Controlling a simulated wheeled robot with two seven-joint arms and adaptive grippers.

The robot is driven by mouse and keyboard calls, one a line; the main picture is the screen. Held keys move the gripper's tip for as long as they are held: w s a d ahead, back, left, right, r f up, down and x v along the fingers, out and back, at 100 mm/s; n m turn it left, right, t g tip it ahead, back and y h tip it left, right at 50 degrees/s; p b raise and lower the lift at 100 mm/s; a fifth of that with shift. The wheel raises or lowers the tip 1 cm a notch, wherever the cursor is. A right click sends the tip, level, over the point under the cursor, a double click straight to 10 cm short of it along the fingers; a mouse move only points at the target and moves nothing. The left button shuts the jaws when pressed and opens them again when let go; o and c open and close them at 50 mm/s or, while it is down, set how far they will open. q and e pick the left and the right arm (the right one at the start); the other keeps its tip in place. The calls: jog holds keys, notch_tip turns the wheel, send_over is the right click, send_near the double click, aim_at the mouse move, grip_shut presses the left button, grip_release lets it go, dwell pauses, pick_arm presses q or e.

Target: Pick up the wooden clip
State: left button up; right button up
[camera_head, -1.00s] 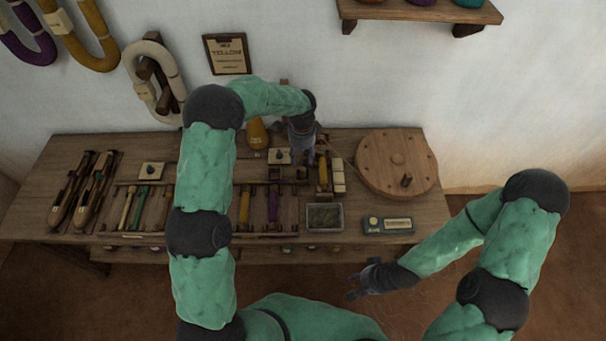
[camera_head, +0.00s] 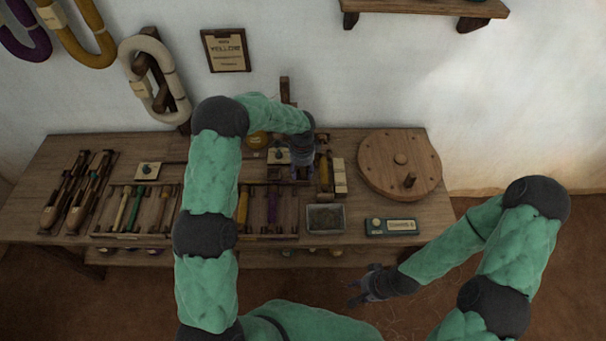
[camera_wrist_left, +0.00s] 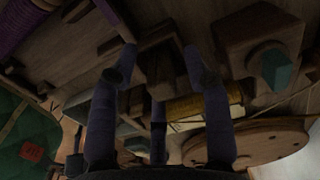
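My left gripper (camera_head: 302,172) hangs over the back middle of the bench, pointing down. In the left wrist view its fingers (camera_wrist_left: 160,72) are spread apart. A small brown wooden piece (camera_wrist_left: 158,62), which looks like the wooden clip, lies in the gap between them. I cannot tell whether the fingers touch it. In the head view the gripper mostly hides this spot. My right gripper (camera_head: 362,290) is empty and open, in front of the bench and away from it.
A round wooden disc (camera_head: 385,152) with a peg stands right of my left gripper. A metal tray (camera_head: 326,218) and a small teal device (camera_head: 390,226) lie near the front edge. Racks of coloured spools (camera_head: 137,208) and wooden shuttles (camera_head: 75,195) fill the left. A shelf (camera_head: 430,10) hangs above.

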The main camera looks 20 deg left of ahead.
pick_arm(q)
jog(key=c, duration=0.7)
jog(key=shift+r, duration=0.1)
